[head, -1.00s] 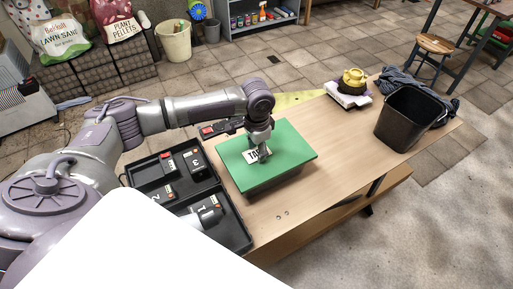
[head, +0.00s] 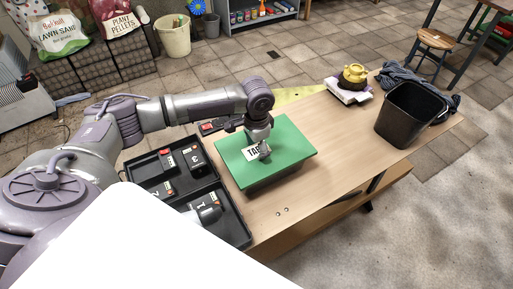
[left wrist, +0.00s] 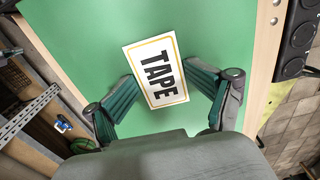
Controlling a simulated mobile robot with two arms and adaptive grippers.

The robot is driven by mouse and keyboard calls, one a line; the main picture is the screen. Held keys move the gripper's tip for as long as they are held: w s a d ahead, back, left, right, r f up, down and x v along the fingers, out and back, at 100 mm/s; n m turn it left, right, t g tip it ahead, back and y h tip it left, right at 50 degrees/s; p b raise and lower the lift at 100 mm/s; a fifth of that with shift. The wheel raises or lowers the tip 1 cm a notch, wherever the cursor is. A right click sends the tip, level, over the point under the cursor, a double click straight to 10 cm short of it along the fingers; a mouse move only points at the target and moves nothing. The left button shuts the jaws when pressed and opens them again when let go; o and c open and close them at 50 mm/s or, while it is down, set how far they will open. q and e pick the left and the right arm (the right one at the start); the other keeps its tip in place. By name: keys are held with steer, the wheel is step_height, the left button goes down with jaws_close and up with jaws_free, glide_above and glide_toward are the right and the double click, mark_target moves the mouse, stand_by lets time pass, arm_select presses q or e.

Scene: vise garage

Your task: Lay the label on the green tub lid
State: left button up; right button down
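The green tub lid (head: 290,150) is a flat green rectangle on top of a dark tub on the wooden bench, and fills much of the left wrist view (left wrist: 220,25). The label (head: 251,154) is a white card with a yellow border reading TAPE; it also shows in the left wrist view (left wrist: 156,72). My left gripper (head: 264,154) points down over the lid, its fingers (left wrist: 160,76) at the two long edges of the label, seemingly shut on it. The label is at the lid's surface; whether it touches cannot be told. My right gripper is not in view.
A black tray (head: 232,226) with numbered compartments holding battery-like packs sits left of the tub. A black bin (head: 405,115), a dark cloth (head: 440,95) and a yellow-topped item (head: 352,78) stand at the bench's far right. The bench between is clear.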

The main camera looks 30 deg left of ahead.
mark_target(257, 150)
arm_select(q)
step_height(257, 150, up, 13)
steer(key=shift+b, duration=0.3)
steer(key=shift+r, duration=0.1)
stand_by(0.4)
